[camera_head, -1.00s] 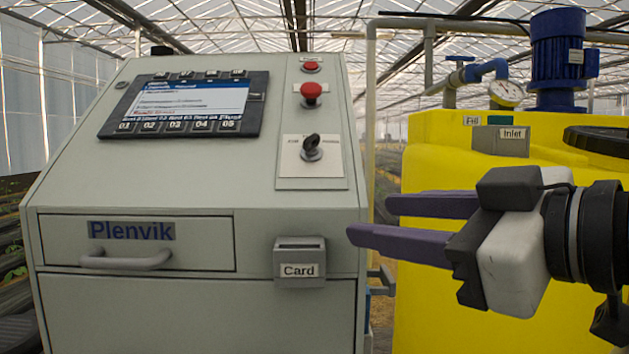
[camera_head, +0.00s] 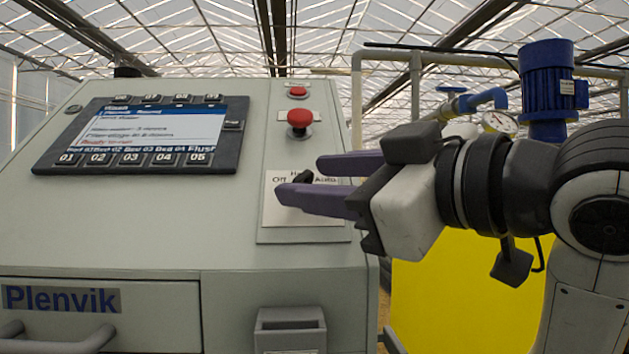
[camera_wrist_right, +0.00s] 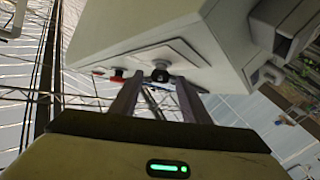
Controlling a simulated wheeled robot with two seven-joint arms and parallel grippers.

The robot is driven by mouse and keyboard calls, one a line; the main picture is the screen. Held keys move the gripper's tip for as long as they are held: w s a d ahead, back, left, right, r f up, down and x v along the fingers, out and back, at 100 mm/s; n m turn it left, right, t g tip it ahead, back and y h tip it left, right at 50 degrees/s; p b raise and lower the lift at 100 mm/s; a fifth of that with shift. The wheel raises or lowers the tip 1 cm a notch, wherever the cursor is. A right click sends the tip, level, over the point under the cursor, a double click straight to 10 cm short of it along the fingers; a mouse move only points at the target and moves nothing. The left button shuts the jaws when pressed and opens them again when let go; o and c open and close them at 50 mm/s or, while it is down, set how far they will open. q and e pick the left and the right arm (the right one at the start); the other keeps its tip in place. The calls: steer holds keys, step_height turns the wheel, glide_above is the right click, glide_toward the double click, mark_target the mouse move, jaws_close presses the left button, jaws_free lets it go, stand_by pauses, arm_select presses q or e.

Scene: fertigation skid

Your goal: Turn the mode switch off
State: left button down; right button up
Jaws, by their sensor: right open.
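The mode switch (camera_head: 304,178) is a black rotary knob on a white label plate, on the sloped front of the grey cabinet. My right gripper (camera_head: 297,178) is open, and its two purple fingers reach in from the right in front of the plate. The fingers hide part of the knob and its lettering in the head view. In the right wrist view the switch (camera_wrist_right: 160,76) shows between and beyond the fingertips (camera_wrist_right: 157,85). I cannot tell whether a finger touches it. My left gripper is not in view.
A red mushroom button (camera_head: 299,119) and a smaller red button (camera_head: 297,92) sit above the switch. A screen (camera_head: 140,134) is to the left. A card holder (camera_head: 290,332) is below. A yellow tank (camera_head: 455,290) with a blue motor (camera_head: 548,90) stands at right.

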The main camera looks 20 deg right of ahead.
steer(key=shift+w+a, duration=0.2)
steer(key=shift+w, duration=0.25)
steer(key=shift+c, duration=0.4)
